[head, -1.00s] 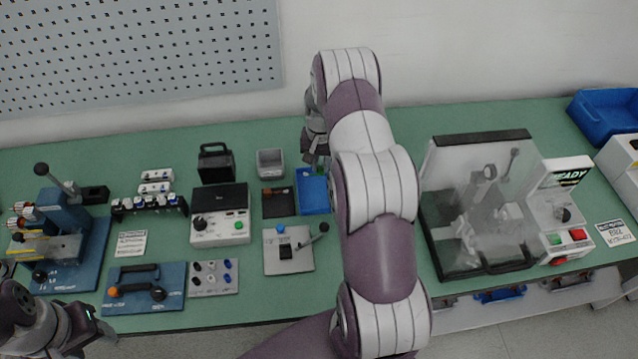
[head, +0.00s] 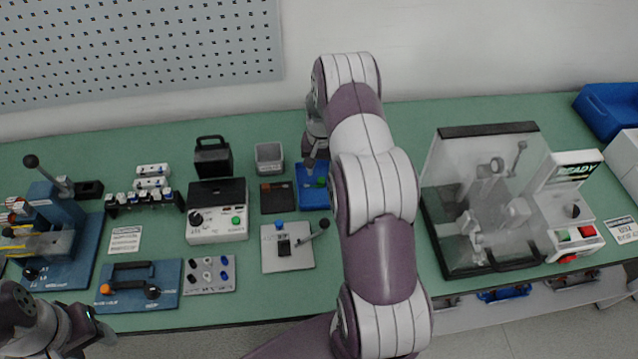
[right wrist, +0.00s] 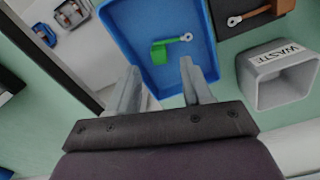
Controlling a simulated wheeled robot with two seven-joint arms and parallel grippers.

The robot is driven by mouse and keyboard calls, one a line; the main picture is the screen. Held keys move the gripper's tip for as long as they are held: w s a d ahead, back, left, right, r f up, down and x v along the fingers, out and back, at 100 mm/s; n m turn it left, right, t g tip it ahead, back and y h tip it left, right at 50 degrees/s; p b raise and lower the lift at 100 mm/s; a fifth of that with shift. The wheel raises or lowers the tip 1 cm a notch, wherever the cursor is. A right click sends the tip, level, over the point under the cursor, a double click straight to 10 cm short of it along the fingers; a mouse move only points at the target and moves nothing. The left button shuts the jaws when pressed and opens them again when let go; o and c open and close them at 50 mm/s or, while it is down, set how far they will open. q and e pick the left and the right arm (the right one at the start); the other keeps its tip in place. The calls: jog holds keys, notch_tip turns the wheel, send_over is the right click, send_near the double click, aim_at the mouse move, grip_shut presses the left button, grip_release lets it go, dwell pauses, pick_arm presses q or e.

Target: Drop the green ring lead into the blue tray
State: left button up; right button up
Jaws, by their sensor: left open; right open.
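The green ring lead (right wrist: 159,52) has a green body and a metal ring end. In the right wrist view it appears to lie on the floor of the blue tray (right wrist: 128,22), clear of both fingers. The blue tray (head: 312,200) is also in the head view, with a small green patch of the lead (head: 321,182) inside. My right gripper (right wrist: 160,78) is open and empty, its fingers over the tray's near end. In the head view my right arm partly hides it. My left gripper (head: 92,332) is open and empty at the lower left, far from the tray.
A dark tray (head: 276,204) with an orange-brown ring lead (right wrist: 258,20) is left of the blue tray. A grey waste bin (head: 269,158) stands behind it. A clear-covered test fixture (head: 485,200) stands right of my right arm. Several devices fill the left bench.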

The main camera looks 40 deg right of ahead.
notch_tip(320, 180, up, 12)
jog(key=b, duration=0.2)
jog(key=shift+r, duration=0.1)
jog(key=s+a+r+n+t, duration=0.1)
jog(key=s+a+n, duration=0.8)
jog(key=s+a, duration=0.8)
jog(key=a, duration=0.4)
jog(key=shift+s+a+r, duration=0.2)
jog(key=shift+s+a, duration=0.1)
jog(key=shift+s, duration=0.1)
jog(key=shift+s, duration=0.1)
